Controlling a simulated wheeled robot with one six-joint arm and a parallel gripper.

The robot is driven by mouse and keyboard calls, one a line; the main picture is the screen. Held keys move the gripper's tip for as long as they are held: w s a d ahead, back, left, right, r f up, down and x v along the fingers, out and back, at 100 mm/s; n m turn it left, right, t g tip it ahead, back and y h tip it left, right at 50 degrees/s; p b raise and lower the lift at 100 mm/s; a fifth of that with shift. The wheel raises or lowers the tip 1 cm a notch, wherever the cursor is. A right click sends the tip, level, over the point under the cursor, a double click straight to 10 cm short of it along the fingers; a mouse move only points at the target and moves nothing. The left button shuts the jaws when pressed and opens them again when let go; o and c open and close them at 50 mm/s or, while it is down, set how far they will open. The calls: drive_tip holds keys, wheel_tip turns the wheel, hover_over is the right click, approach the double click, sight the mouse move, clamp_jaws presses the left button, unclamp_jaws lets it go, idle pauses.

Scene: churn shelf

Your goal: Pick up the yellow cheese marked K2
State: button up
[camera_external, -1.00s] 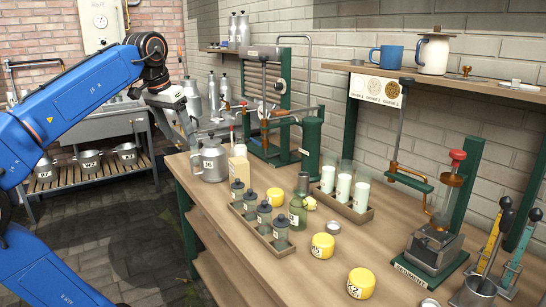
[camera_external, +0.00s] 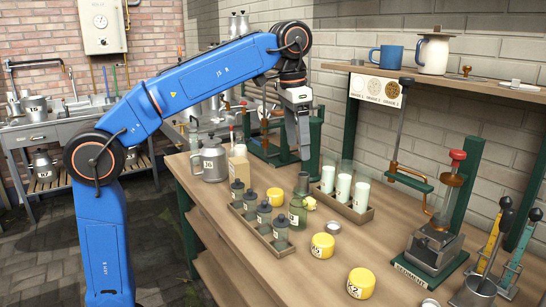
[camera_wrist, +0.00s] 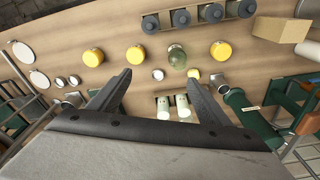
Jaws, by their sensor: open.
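The yellow cheese (camera_external: 361,283) nearest the camera on the workbench bears a label that seems to read K2. In the wrist view it appears to be the leftmost yellow round (camera_wrist: 93,57). A second yellow cheese (camera_external: 322,246) stands behind it, its label unclear. Two more yellow pieces, one (camera_external: 304,183) by the bottle rack and a smaller one (camera_external: 311,203), lie farther back. My gripper (camera_external: 304,155) is open and empty above the far part of the bench, well apart from the K2 cheese. In the wrist view my gripper (camera_wrist: 158,76) points over the bench.
A tray of white-filled glasses (camera_external: 345,212) stands under my gripper's right. A press (camera_external: 436,245) stands at the right.

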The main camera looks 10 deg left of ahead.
drive_tip(key=s+d+f+m, duration=0.2)
drive_tip(key=s+d+m, duration=0.1)
drive_tip(key=s+d, duration=0.75)
drive_tip(key=m+y, duration=0.1)
drive_tip(key=m, duration=0.1)
hover_over(363, 276)
wheel_tip(363, 276, down, 4)
drive_tip(key=shift+g, duration=0.4)
wheel_tip(363, 276, down, 15)
drive_tip(key=shift+w+d+f, duration=0.1)
drive_tip(key=shift+f, duration=2.9)
drive_tip(key=c, duration=1.2)
